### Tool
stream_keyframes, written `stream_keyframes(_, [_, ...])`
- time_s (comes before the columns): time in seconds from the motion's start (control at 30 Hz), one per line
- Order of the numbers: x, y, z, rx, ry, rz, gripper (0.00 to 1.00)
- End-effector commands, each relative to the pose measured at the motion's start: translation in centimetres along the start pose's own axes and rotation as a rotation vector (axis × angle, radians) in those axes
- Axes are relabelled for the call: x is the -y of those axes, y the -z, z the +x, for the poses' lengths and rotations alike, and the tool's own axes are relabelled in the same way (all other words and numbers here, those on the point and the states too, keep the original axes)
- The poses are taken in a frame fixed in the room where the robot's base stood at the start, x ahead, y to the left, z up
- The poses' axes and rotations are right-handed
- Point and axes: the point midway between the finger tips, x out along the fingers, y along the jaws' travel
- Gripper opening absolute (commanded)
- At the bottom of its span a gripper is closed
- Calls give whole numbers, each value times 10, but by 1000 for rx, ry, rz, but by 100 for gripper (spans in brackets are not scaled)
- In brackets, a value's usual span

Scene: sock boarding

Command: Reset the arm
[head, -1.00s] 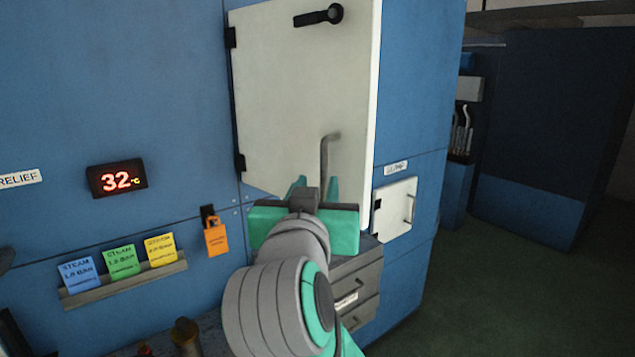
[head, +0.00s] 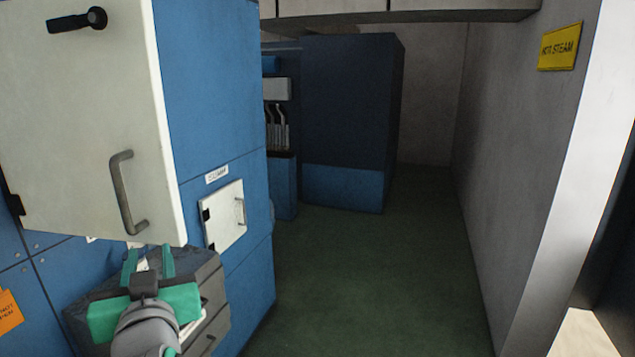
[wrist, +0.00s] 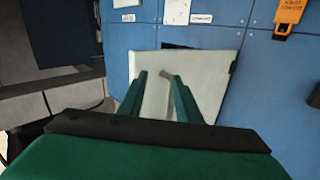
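My gripper (head: 149,260) is low at the left of the head view, below the large white door (head: 75,130). Its two green fingers are apart, with nothing seen held between them. The door's grey bar handle (head: 124,195) is above the fingertips in that view, with a gap between. In the wrist view my gripper (wrist: 159,78) points toward a white panel (wrist: 215,75), and a short grey handle piece shows behind the fingertips. A black latch (head: 78,20) sits near the top of the large door.
A small white hatch (head: 224,215) is right of my gripper on the blue machine (head: 215,90). Grey drawers (head: 212,300) are close beside and below it. Open green floor (head: 350,280) lies to the right, bounded by a grey wall (head: 480,200) with a yellow sign (head: 559,46).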

Motion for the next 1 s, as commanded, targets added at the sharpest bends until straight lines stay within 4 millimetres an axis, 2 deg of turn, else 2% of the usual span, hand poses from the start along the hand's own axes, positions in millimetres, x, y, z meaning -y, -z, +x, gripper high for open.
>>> stream_keyframes(0.03, [-9, -20, 3, 12, -7, 14, 31])
stream_keyframes(0.27, [-38, -91, 7, 23, -32, 61, 31])
stream_keyframes(0.47, [-64, -153, -2, 31, -66, 95, 31])
stream_keyframes(0.77, [-98, -242, -36, 42, -135, 131, 31])
stream_keyframes(1.0, [-120, -308, -80, 55, -201, 144, 31])
